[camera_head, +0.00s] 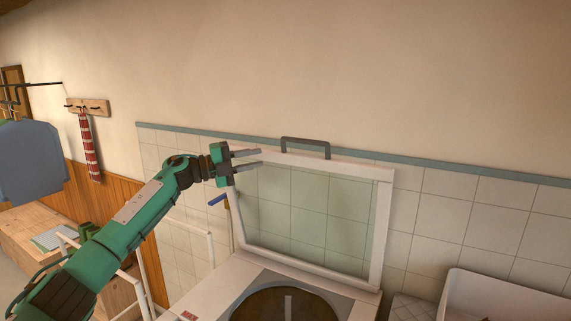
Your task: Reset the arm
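My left arm comes in from the lower left in the head view. Its green gripper (260,158) is open, with two grey fingers apart and nothing visible between them. The fingers point right, at the upper left corner of a raised, white-framed glass lid (385,225). A grey handle (306,142) stands on the lid's top edge, to the right of the fingertips and apart from them. I cannot tell whether the fingers touch the frame. My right gripper is not in view.
Below the lid is a white top-loading machine (225,283) with a round dark opening (285,305). A white basin (500,297) stands at the right. A wooden bench (35,232) and a striped red cloth (89,150) on a hook rack are at the left. The wall above is clear.

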